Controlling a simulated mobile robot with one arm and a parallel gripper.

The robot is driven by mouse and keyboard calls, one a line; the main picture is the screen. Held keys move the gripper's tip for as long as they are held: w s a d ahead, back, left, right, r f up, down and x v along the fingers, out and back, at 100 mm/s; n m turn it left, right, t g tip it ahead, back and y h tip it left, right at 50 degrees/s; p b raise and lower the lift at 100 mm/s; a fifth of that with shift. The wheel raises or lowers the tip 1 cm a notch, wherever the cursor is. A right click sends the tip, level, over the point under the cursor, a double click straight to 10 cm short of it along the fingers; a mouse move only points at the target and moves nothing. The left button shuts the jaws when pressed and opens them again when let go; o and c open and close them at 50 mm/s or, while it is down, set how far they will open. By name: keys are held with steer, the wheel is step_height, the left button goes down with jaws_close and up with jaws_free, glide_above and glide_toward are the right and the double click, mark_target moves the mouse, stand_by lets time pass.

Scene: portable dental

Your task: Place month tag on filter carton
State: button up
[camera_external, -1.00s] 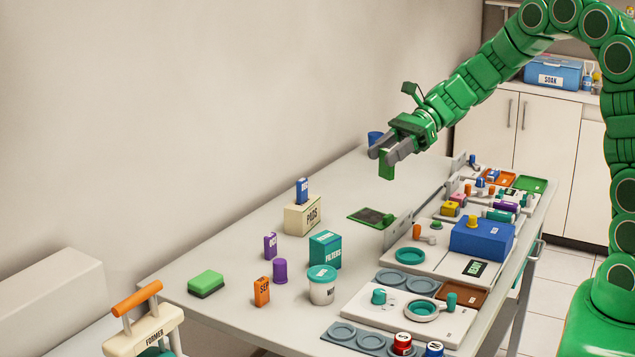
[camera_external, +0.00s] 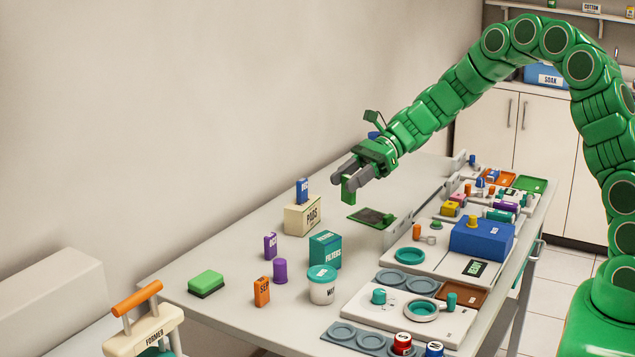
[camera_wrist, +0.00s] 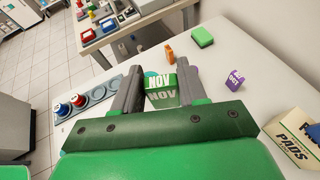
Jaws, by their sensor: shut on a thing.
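My gripper (camera_external: 348,177) is shut on the green month tag (camera_external: 348,191), holding it in the air above the table. In the wrist view the tag (camera_wrist: 160,81) reads NOV and sits between the fingertips. The teal filter carton (camera_external: 325,251), labelled FILTERS, stands on the table below and to the left of my gripper in the external view. Nothing shows on its top. I cannot make out the carton in the wrist view, where the tag and fingers block the middle.
A blue tag (camera_external: 302,191) stands on the PADS carton (camera_external: 302,217). A purple OCT tag (camera_external: 270,246), orange SEP tag (camera_external: 262,292), purple cylinder (camera_external: 280,271), WAX tub (camera_external: 322,287) and green sponge (camera_external: 206,283) stand around the filter carton. Trays and parts line the right side.

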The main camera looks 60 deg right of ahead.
steer(key=w+f, duration=0.2)
steer(key=f, duration=0.1)
steer(key=w+f, duration=0.3)
steer(key=shift+w+a, duration=0.15)
steer(key=shift+a, duration=0.05)
steer(key=shift+w+f, duration=0.1)
steer(key=shift+f, duration=1.5)
steer(key=shift+f, duration=0.15)
steer(key=o, duration=1)
steer(key=shift+d+r, duration=0.25)
steer(key=v, duration=1.1)
steer(key=shift+s+d, duration=0.15)
steer(key=shift+s, duration=0.05)
